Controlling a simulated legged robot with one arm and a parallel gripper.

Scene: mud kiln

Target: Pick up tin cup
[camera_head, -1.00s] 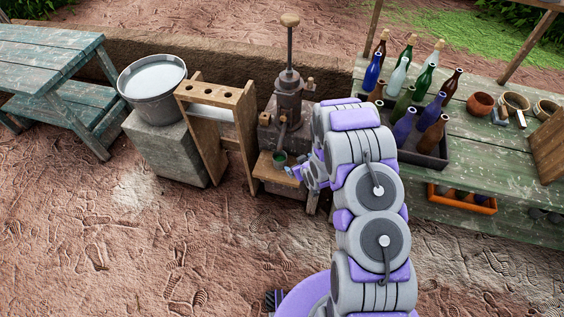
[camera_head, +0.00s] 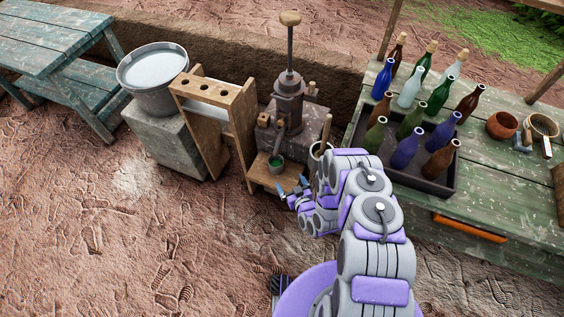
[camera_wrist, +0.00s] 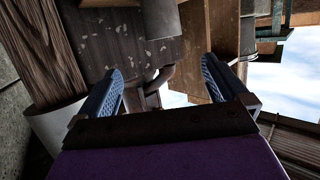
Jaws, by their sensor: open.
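A small cup, dark green inside (camera_head: 276,163), stands on the wooden stand (camera_head: 262,179) below the spout of the hand pump (camera_head: 288,103). It is the likely tin cup. My gripper (camera_head: 291,188) is open and empty, below and slightly right of the cup in the head view, apart from it. In the wrist view the two blue fingers of my gripper (camera_wrist: 163,82) are spread wide with nothing between them. The curved spout (camera_wrist: 158,78) shows beyond them. I cannot make out the cup in the wrist view.
A wooden rack (camera_head: 215,115) stands left of the pump, beside a metal basin (camera_head: 152,101) on a block. A pale container with a wooden stick (camera_head: 322,148) is close right of the pump. Bottles in a tray (camera_head: 440,184) stand on the green table (camera_head: 505,205). Open ground lies in front.

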